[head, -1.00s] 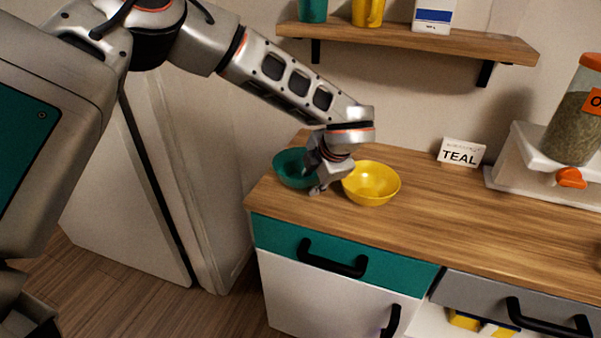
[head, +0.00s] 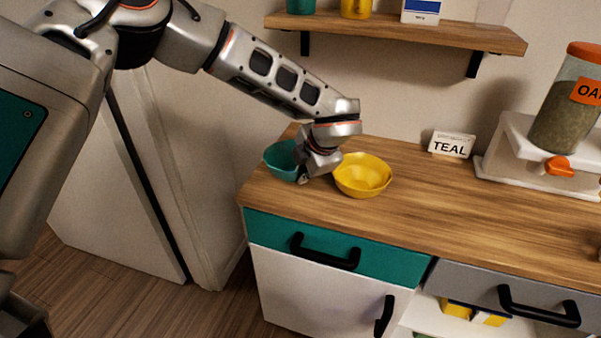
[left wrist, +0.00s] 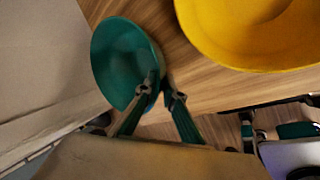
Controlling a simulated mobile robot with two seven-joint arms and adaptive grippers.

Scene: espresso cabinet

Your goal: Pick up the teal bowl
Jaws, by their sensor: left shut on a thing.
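The teal bowl (head: 279,157) is at the left end of the wooden counter, left of the yellow bowl. My left gripper (head: 304,179) is at its near right side and hides part of it. In the left wrist view, the teal bowl (left wrist: 118,62) shows its open inside. The two fingers of the left gripper (left wrist: 162,94) are shut on its rim, one inside and one outside. I cannot tell whether the bowl's base is clear of the counter. My right gripper is not in view.
The yellow bowl (head: 363,176) stands close to the gripper's right. A TEAL sign (head: 452,145) and an oat dispenser (head: 566,110) are farther right. A wall shelf (head: 400,34) hangs above. The counter (head: 430,205) has free room in front of the sign.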

